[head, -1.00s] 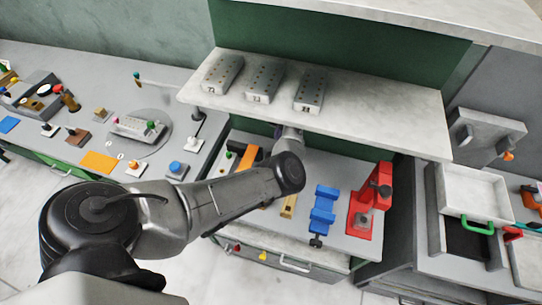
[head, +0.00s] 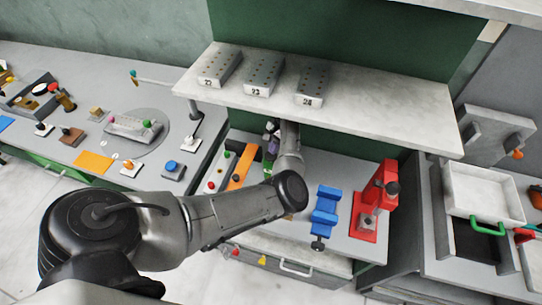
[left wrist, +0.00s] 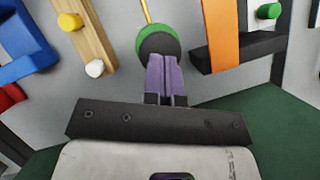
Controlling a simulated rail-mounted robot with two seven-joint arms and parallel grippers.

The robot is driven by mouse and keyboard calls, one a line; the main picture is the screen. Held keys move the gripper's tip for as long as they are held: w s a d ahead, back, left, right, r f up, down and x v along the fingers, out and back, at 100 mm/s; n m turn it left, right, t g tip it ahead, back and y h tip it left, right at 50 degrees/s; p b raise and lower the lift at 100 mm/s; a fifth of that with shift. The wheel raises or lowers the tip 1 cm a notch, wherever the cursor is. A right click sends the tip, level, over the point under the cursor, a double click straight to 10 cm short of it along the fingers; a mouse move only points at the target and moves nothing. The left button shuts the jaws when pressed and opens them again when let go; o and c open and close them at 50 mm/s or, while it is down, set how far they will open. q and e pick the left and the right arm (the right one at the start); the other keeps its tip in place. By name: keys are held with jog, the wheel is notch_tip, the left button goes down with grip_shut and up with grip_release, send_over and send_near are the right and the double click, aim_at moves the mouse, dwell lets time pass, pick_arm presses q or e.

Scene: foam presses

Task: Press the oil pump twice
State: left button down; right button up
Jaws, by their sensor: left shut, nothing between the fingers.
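A round green-rimmed piece with a dark centre and a thin brass rod, apparently the oil pump (left wrist: 158,40), shows at the top middle of the left wrist view. My left gripper (left wrist: 167,62) is shut and empty. Its purple fingers overlap the lower edge of the round piece; I cannot tell whether they touch it. In the head view the left gripper (head: 272,144) is under the shelf, at the back of the bench, largely hidden by my own arm. The pump cannot be made out clearly there. My right gripper is not in view.
A shelf (head: 400,123) with several grey blocks hangs above the gripper. A wooden block (left wrist: 88,35) is beside the pump.

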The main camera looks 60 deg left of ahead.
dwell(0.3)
pick_arm(q)
jog(key=shift+f, duration=0.8)
jog(key=w, duration=0.2)
jog(key=r+b, duration=0.1)
jog(key=shift+w+a, duration=0.4)
jog(key=v, duration=0.7)
jog(key=shift+r, duration=0.3)
